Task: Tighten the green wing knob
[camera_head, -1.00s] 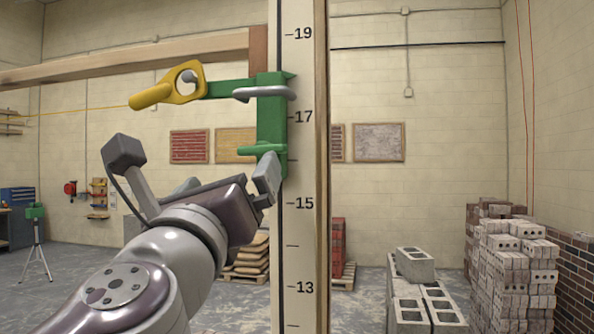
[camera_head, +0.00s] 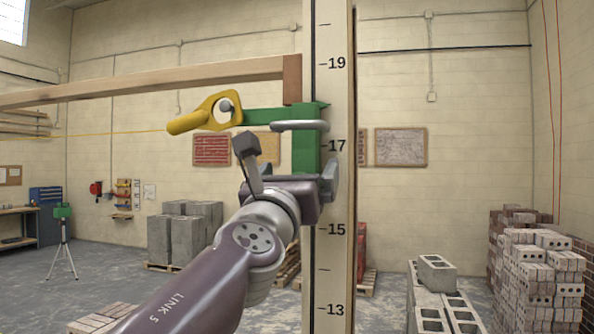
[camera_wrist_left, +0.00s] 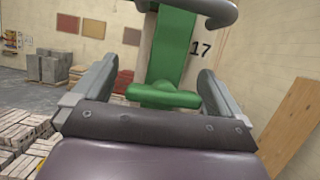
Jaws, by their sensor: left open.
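The green wing knob (camera_wrist_left: 165,97) shows in the wrist view, low on the green bracket (camera_wrist_left: 172,45). Its wings spread left and right between the two fingers of my left gripper (camera_wrist_left: 158,70). The fingers are open, one on each side, with gaps to the knob. In the head view, my left gripper (camera_head: 305,178) is at the bottom of the bracket (camera_head: 307,150) and hides the knob. My right gripper is in neither view.
A grey U-shaped bar (camera_head: 299,125) crosses the bracket above my gripper. A yellow handle (camera_head: 205,114) sticks out left from it, under a wooden beam (camera_head: 190,76). Concrete blocks (camera_head: 437,272) and brick stacks (camera_head: 535,270) stand at the right.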

